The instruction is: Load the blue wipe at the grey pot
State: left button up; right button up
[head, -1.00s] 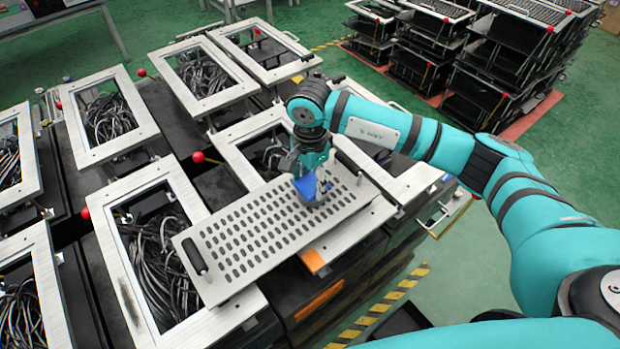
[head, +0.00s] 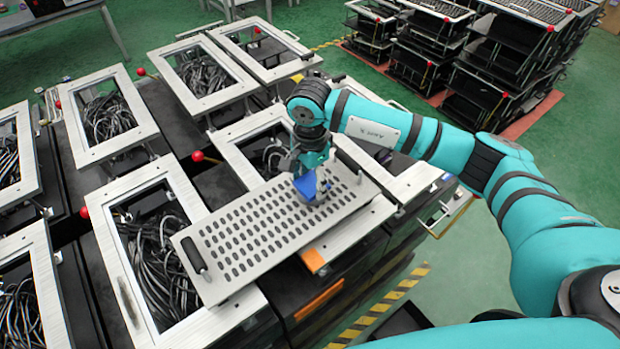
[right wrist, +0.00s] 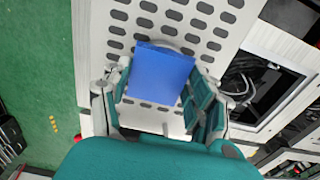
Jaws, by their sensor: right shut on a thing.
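The blue wipe (head: 305,186) is in my right gripper (head: 312,190), low over the perforated plate in the head view. In the right wrist view, the blue wipe (right wrist: 160,74) shows as a flat blue square between the two fingers of my right gripper (right wrist: 159,100), which is shut on it. A pale grey rounded edge (right wrist: 182,46) shows just past the wipe; it may be the grey pot, mostly hidden under the wipe. I cannot tell whether the wipe touches it. My left gripper is not in view.
The light perforated plate (head: 240,244) with black handles lies across framed boxes. An open frame with cables (head: 160,262) is at its left. Black racks (head: 440,50) stand at the back right; green floor lies between.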

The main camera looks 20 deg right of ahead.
aim_at(310, 184)
jog(key=shift+s+f+b, duration=0.1)
jog(key=shift+b, duration=0.25)
dwell(1.2)
jog(key=shift+r+p, duration=1.3)
jog(key=shift+r, duration=2.3)
